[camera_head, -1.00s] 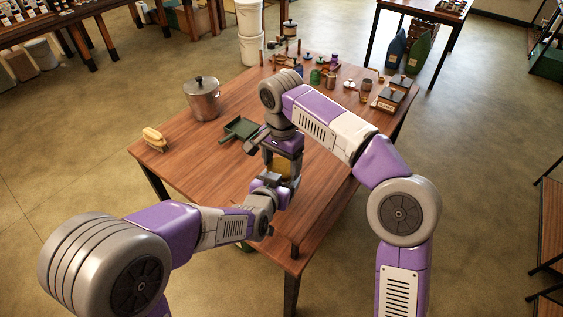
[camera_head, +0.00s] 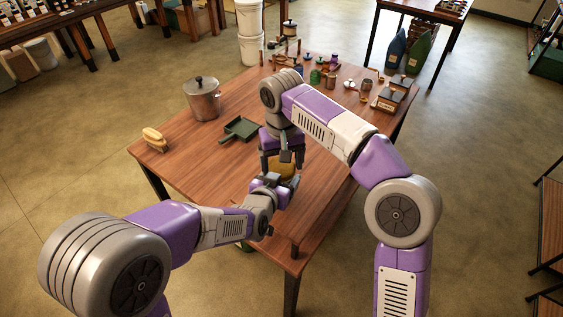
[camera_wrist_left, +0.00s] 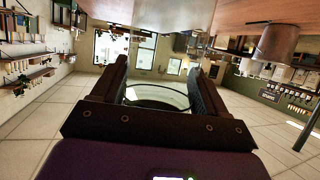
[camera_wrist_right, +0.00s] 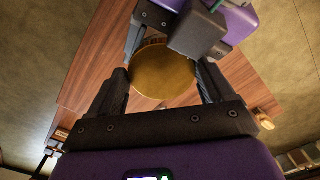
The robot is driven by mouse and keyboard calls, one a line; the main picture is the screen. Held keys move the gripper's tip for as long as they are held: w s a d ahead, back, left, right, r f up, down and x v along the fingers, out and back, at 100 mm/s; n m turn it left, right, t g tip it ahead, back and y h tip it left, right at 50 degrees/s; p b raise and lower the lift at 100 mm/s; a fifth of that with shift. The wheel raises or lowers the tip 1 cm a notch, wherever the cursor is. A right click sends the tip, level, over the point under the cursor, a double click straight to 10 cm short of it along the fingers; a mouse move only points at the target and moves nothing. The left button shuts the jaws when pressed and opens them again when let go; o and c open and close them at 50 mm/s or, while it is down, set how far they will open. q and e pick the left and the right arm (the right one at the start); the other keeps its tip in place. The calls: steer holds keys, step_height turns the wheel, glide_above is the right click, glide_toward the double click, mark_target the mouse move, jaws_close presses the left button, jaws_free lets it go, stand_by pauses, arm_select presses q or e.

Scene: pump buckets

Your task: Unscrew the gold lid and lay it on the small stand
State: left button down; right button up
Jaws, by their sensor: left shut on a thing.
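The gold lid (camera_wrist_right: 162,72) shows as a round disc in the right wrist view, between the fingers of my right gripper (camera_wrist_right: 164,68). In the head view my right gripper (camera_head: 280,165) points down over the gold piece (camera_head: 284,169). I cannot tell whether its fingers press on the lid. My left gripper (camera_head: 272,182) reaches in from the left, low over the table. In the left wrist view it is shut on a clear glass jar (camera_wrist_left: 157,95), held between its fingers. I cannot pick out the small stand with certainty.
The wooden table (camera_head: 215,165) has free room at its left and front. Several small jars and boxes fill the back right. White buckets (camera_head: 250,50) stand behind.

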steer(key=o, duration=0.3)
steer(key=shift+s+a, duration=0.1)
steer(key=shift+a, duration=0.05)
steer(key=shift+r, duration=0.1)
step_height(320, 180, up, 4)
steer(key=shift+r, duration=0.2)
steer(key=shift+c, duration=0.2)
steer(key=m, duration=0.1)
steer(key=r+m, duration=0.1)
steer(key=m, duration=0.1)
steer(key=r+m, duration=0.1)
steer(key=m, duration=0.3)
steer(key=r+m, duration=0.1)
steer(key=m, duration=0.1)
steer(key=shift+r+m, duration=0.15)
steer(key=shift+m, duration=0.25)
steer(key=shift+d+f, duration=0.2)
steer(key=shift+f, duration=3.75)
